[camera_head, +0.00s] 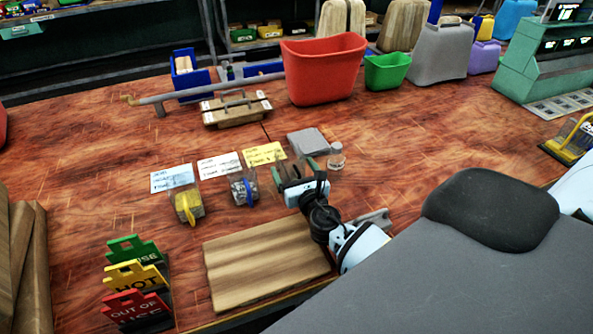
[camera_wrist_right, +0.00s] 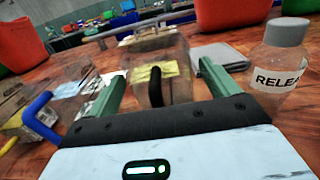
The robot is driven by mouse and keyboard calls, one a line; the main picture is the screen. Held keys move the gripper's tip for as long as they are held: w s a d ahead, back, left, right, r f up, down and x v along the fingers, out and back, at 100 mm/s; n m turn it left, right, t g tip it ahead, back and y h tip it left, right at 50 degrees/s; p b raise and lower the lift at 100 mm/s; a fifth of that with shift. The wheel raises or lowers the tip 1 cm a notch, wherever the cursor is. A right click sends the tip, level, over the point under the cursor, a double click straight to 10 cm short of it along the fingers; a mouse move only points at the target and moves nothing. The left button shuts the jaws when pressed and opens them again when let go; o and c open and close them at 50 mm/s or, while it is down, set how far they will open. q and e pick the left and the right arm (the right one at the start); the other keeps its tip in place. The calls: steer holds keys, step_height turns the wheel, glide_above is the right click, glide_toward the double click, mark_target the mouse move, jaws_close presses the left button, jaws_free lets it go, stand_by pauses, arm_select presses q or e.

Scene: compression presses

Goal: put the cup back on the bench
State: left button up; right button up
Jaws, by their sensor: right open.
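A clear, box-like cup with a black handle (camera_wrist_right: 178,88) stands upright on the wooden bench (camera_head: 110,130) in front of a yellow card (camera_head: 265,153). My right gripper (camera_head: 296,171) is open, with its green fingers on either side of the cup's handle in the right wrist view (camera_wrist_right: 160,88). I cannot tell whether the fingers touch the cup; the gripper mostly hides it in the head view. Two similar cups stand to the left, one with a blue handle (camera_head: 244,190) and one with a yellow handle (camera_head: 188,206). My left gripper is not in view.
A bottle (camera_head: 336,156) with a printed label stands close right of my right gripper, by a grey slab (camera_head: 307,142). A wooden board (camera_head: 265,262) lies in front. A red bin (camera_head: 323,70) and a green bin (camera_head: 387,71) stand behind.

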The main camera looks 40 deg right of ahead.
steer(key=shift+r, duration=0.35)
steer(key=v, duration=1.1)
steer(key=shift+d+f, duration=0.1)
steer(key=shift+f, duration=0.25)
steer(key=shift+s+r, duration=0.1)
steer(key=shift+s, duration=0.45)
steer(key=shift+a, duration=0.2)
